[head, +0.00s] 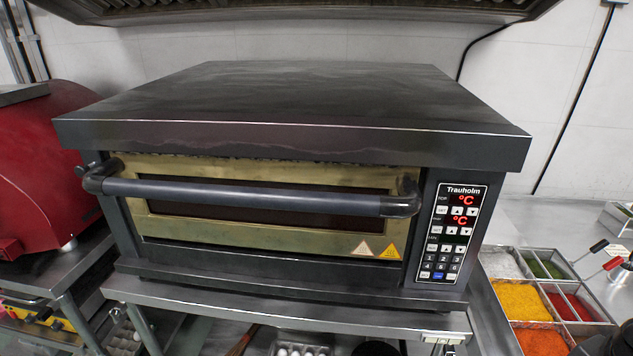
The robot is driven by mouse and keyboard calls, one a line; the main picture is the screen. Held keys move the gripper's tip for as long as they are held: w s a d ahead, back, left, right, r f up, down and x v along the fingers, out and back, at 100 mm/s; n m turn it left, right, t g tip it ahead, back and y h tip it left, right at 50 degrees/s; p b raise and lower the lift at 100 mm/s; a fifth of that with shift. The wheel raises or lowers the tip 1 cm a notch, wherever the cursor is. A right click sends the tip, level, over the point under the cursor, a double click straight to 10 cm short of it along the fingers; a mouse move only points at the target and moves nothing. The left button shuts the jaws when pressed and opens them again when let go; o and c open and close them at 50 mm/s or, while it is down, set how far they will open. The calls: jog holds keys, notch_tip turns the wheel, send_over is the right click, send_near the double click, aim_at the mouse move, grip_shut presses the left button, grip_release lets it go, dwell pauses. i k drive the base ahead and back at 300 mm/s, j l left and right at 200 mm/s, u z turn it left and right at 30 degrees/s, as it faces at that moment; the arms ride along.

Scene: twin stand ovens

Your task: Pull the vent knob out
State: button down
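The dark grey oven (300,100) stands on a steel stand in the head view, with its door shut. A small dark knob-like part (82,170) sticks out at the oven's left side, near the left end of the door handle. It may be the vent knob; I cannot tell how far out it is. The long door handle (250,193) runs across the brass-coloured door front. The control panel (456,233) with lit red displays is at the right of the front. My gripper is not in view.
A red machine (40,170) stands close to the oven's left side. A dark hood (290,10) hangs above. Eggs (300,350) lie on a shelf below.

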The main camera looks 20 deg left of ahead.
aim_at(80, 170)
jog(key=u, duration=2.05)
